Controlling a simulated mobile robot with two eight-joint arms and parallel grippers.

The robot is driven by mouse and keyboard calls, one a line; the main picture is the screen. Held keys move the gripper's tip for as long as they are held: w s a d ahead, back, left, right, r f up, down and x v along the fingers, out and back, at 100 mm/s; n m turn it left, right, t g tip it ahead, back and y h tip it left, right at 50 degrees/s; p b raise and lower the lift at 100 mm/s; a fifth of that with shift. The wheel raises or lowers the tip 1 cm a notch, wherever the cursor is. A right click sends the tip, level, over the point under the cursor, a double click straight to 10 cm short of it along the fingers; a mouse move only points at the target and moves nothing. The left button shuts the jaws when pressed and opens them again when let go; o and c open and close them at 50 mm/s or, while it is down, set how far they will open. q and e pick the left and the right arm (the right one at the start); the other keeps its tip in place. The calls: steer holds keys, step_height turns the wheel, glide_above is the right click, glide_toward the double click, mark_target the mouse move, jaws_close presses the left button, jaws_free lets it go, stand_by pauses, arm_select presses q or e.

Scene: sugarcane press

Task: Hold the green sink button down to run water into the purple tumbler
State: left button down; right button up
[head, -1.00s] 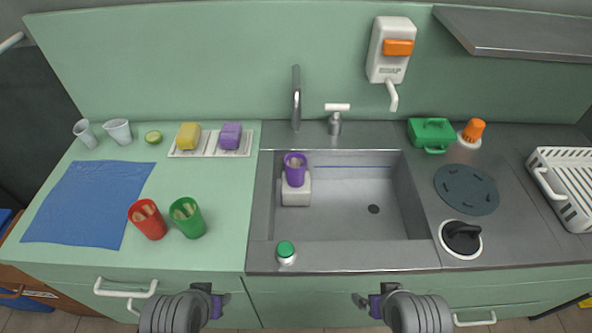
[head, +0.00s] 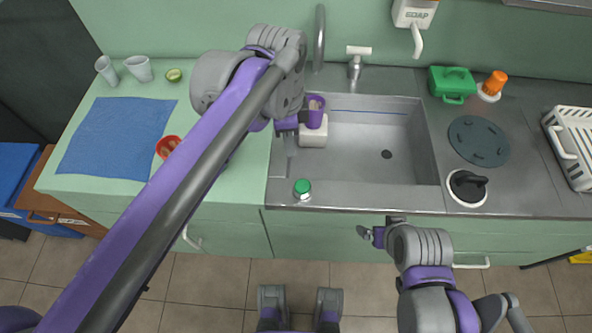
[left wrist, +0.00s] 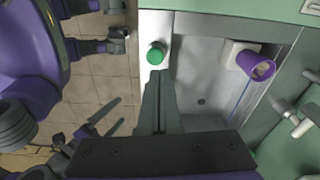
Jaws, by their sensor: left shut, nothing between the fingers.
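The green sink button (head: 302,186) sits on a pale base on the sink's front left rim; it also shows in the left wrist view (left wrist: 156,54). The purple tumbler (head: 316,112) stands upright on a white block (head: 314,136) in the sink's left part; it shows in the left wrist view (left wrist: 257,66). My left gripper (head: 291,153) is shut and empty, above the sink's left side, apart from the button in the head view. In the left wrist view its fingertips (left wrist: 160,74) point just beside the button. My right gripper (head: 372,236) is open and empty before the counter.
A grey tap (head: 319,38) rises behind the sink (head: 370,170), with a white-handled lever (head: 357,52) beside it. A red cup (head: 168,146) is partly hidden by my left arm.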

mark_target(299, 182)
arm_select(q)
steer(key=shift+w+d+r+m+g, duration=0.3)
steer(key=shift+d+r+m, duration=0.45)
steer(key=shift+d+m, duration=0.05)
steer(key=shift+f, duration=0.1)
steer(key=f, duration=0.4)
steer(key=f+b, duration=0.1)
steer(key=f, duration=0.8)
steer(key=shift+s+d+f, duration=0.25)
steer(key=shift+s+f, duration=0.1)
steer(key=shift+f, duration=0.05)
